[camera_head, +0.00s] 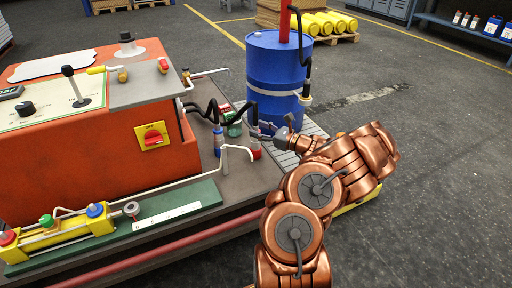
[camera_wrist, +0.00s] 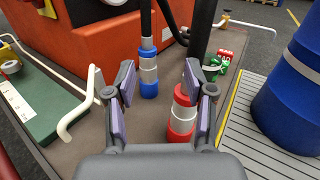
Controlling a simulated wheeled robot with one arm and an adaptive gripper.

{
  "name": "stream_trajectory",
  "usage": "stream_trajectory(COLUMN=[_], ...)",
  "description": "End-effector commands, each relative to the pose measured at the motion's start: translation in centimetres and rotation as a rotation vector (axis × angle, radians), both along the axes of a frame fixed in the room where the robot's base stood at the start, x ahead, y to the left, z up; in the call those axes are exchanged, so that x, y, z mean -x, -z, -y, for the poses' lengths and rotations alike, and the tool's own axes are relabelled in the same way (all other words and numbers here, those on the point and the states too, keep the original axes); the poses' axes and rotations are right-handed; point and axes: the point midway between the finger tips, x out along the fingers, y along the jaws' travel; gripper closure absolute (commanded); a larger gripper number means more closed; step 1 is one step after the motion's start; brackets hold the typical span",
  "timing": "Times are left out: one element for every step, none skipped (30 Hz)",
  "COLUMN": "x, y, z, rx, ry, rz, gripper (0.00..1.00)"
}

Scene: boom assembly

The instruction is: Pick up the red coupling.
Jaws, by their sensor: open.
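The red coupling (camera_wrist: 181,120), with red and pale bands, stands upright on the grey deck in the wrist view. It is between my gripper's fingers in that picture, close to the right finger. In the head view its red lower part (camera_head: 255,153) shows just below my gripper (camera_head: 265,134), which hides some of it. My gripper is open in the wrist view (camera_wrist: 160,82), with its two purple-padded fingers apart. I cannot tell whether the right finger touches the coupling.
A blue coupling (camera_wrist: 148,74) on a black hose stands just beyond the fingers. A bent white pipe (camera_wrist: 80,110) is at left. Green and red fittings (camera_wrist: 216,63) lie behind. A blue drum (camera_head: 275,75) and the orange machine (camera_head: 100,150) flank the deck.

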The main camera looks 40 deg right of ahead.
Motion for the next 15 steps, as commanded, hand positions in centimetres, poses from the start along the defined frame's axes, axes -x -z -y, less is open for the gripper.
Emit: stream_trajectory(x=[0.9,1.3,1.7,1.9,2.1,2.1,2.0,1.8,1.5,1.2,0.9,0.4,0.2,-0.1,-0.4], y=[1.8,2.4,3.0,3.3,3.6,3.8,3.9,3.9,3.9,3.9,3.9,3.9,3.8,3.8,3.8], z=[1.6,2.2,2.9,3.3,3.6,3.8,3.9,3.9,3.9,3.9,3.8,3.7,3.7,3.6,3.6], rx=[-0.02,-0.031,-0.042,-0.049,-0.054,-0.058,-0.06,-0.061,-0.061,-0.061,-0.061,-0.06,-0.06,-0.06,-0.06], ry=[0.04,0.057,0.076,0.087,0.096,0.103,0.106,0.107,0.107,0.107,0.107,0.106,0.106,0.106,0.106], rz=[-0.007,-0.009,-0.013,-0.015,-0.016,-0.017,-0.018,-0.018,-0.018,-0.018,-0.017,-0.017,-0.017,-0.017,-0.017], gripper=[0.46,0.46,0.46,0.46,0.46,0.46,0.46,0.46,0.46,0.46,0.46,0.46,0.46,0.46,0.46])
